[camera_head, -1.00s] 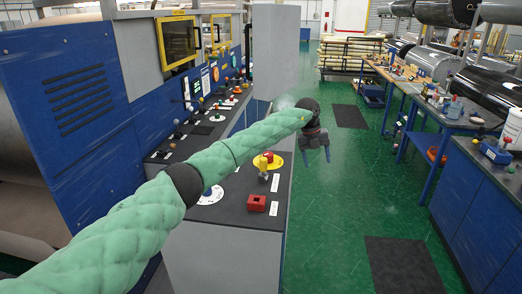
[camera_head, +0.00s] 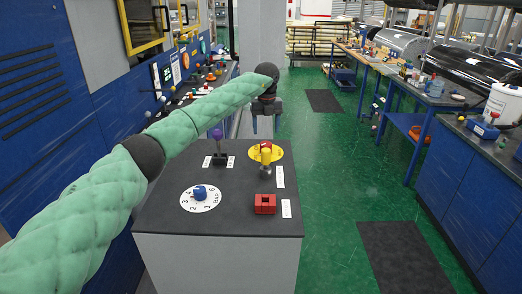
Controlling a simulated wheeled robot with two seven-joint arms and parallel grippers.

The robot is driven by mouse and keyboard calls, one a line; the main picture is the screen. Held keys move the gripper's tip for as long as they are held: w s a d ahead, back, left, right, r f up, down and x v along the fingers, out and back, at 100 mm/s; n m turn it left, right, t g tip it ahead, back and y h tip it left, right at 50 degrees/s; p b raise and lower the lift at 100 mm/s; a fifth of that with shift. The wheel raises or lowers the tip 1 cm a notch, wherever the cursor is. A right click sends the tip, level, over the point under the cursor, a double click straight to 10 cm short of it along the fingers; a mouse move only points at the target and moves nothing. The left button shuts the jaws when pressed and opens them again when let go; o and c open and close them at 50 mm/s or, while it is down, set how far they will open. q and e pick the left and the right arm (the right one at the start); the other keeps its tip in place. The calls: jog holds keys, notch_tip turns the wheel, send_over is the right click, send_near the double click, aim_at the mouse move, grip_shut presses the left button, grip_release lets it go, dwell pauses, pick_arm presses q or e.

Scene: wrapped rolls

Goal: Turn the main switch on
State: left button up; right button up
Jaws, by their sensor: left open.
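My left gripper (camera_head: 265,124) hangs with its fingers down and apart, empty, above the far right part of the dark console top (camera_head: 165,221). A red rotary knob (camera_head: 266,147) on a yellow disc (camera_head: 277,154) sits below and close to it in the picture; it looks like the main switch, but its label is unreadable. A yellow-handled lever (camera_head: 265,161) stands in front of the disc and partly hides it. The gripper appears apart from these controls. My right gripper is out of view.
The console also bears a purple-topped lever (camera_head: 217,134), a blue knob (camera_head: 199,191) on a white numbered dial and a red block (camera_head: 265,204). A blue machine wall (camera_head: 45,110) stands left. Green floor (camera_head: 330,170) lies open to the right, before blue workbenches (camera_head: 455,175).

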aim_at(266, 143)
pick_arm(q)
jog(key=shift+w+a+f, duration=0.15)
jog(key=shift+w+f, duration=0.05)
jog(key=shift+f, duration=0.2)
jog(key=shift+s+f+p, duration=0.2)
jog(key=shift+f+p, duration=0.2)
jog(key=shift+p, duration=0.1)
notch_tip(266, 143, down, 5)
jog(key=shift+w+f+p, duration=0.1)
jog(key=shift+p, duration=1.15)
jog(key=shift+f, duration=0.75)
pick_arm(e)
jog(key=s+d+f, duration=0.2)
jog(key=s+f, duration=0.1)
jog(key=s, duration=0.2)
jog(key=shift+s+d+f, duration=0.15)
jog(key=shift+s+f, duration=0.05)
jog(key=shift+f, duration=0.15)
pick_arm(q)
jog(key=c, duration=1)
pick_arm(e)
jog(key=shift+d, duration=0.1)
